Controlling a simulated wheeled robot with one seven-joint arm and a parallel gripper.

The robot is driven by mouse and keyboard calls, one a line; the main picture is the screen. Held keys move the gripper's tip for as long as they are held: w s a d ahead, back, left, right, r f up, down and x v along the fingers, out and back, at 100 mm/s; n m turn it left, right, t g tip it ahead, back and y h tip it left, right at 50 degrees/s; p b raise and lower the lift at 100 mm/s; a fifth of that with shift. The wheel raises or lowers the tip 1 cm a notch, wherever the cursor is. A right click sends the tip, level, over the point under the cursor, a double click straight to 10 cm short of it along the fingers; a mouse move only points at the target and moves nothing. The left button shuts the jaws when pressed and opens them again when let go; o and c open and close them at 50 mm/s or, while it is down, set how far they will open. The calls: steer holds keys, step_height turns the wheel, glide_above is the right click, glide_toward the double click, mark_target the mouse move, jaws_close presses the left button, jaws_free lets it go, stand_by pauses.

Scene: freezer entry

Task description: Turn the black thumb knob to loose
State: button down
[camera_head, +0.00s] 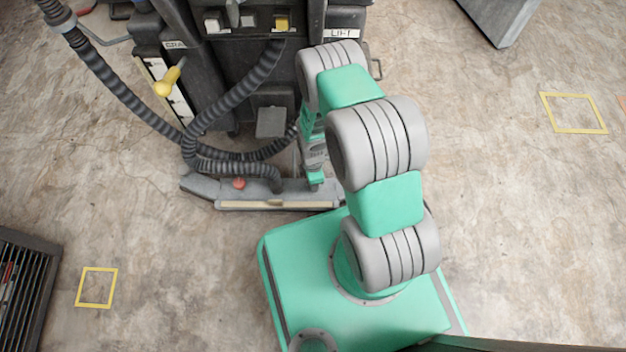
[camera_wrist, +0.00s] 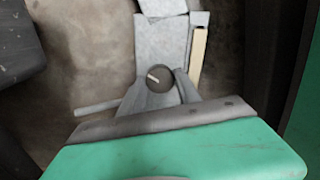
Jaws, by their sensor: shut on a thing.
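The black thumb knob (camera_wrist: 159,81) shows in the wrist view as a dark round cap with a pale pointer line, slanting from upper left to lower right. My gripper (camera_wrist: 162,92) is shut on it, with grey fingers around its near side. In the head view my gripper (camera_head: 316,181) reaches down to the right part of the grey floor head (camera_head: 218,190) at the foot of the machine. The knob is hidden there by my arm and gripper. No readable loose marking shows beside the knob.
A red knob (camera_head: 239,183) sits on the floor head's left part. Ribbed black hoses (camera_head: 120,92) loop close to my arm's left. The dark machine body (camera_head: 215,85) stands behind, with a yellow-handled lever (camera_head: 168,82). The concrete floor at right is mostly clear.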

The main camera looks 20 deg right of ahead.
steer(key=n, duration=0.6)
steer(key=shift+s, duration=0.1)
stand_by(0.4)
steer(key=c, duration=0.9)
jaws_free()
steer(key=shift+o, duration=0.2)
step_height(320, 180, up, 8)
steer(key=p, duration=0.3)
steer(key=shift+f+p, duration=0.1)
steer(key=shift+p, duration=0.25)
